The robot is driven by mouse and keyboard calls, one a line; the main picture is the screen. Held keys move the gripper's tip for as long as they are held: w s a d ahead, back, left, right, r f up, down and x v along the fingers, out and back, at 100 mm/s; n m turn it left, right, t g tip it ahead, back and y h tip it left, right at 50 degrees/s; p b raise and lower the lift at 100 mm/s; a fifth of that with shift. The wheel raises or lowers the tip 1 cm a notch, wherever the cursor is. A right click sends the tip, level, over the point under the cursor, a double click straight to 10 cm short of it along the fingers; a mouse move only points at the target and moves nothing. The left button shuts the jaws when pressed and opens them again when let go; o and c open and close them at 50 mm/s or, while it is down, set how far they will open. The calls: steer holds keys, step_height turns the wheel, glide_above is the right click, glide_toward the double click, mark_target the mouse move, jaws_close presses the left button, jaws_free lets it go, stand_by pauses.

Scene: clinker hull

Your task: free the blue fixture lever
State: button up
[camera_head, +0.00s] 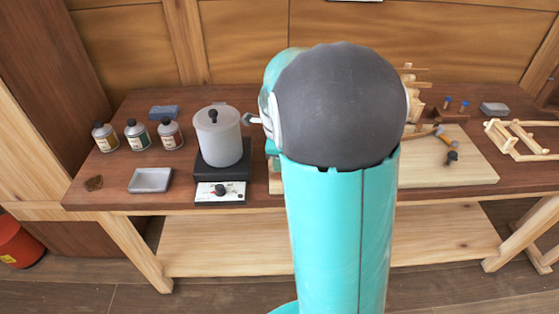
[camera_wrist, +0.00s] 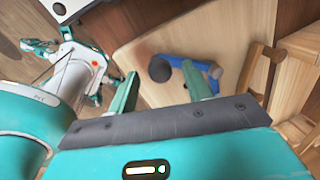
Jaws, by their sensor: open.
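In the wrist view a blue piece, which looks like the fixture lever (camera_wrist: 190,66), lies on a pale wooden board (camera_wrist: 150,40). A short wooden peg (camera_wrist: 214,71) is at its right end, and a dark round knob (camera_wrist: 160,68) is at its left. My gripper (camera_wrist: 159,73) is open, with two green fingers. The knob appears between the fingertips, and the right fingertip overlaps the blue piece in the picture. I cannot tell whether they touch. In the head view my arm hides the gripper; the dark knob (camera_head: 453,156) shows on the board (camera_head: 470,175).
A lidded pot (camera_head: 218,138) stands on a hot plate (camera_head: 220,190) left of my arm. A wooden frame (camera_head: 500,140) and a grey block (camera_head: 495,109) are at the right.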

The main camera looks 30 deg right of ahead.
step_height(320, 180, up, 10)
steer(key=s+a, duration=0.1)
steer(key=shift+s+a+r, duration=0.15)
steer(key=shift+s+a, duration=0.05)
steer(key=shift+s, duration=0.05)
stand_by(0.4)
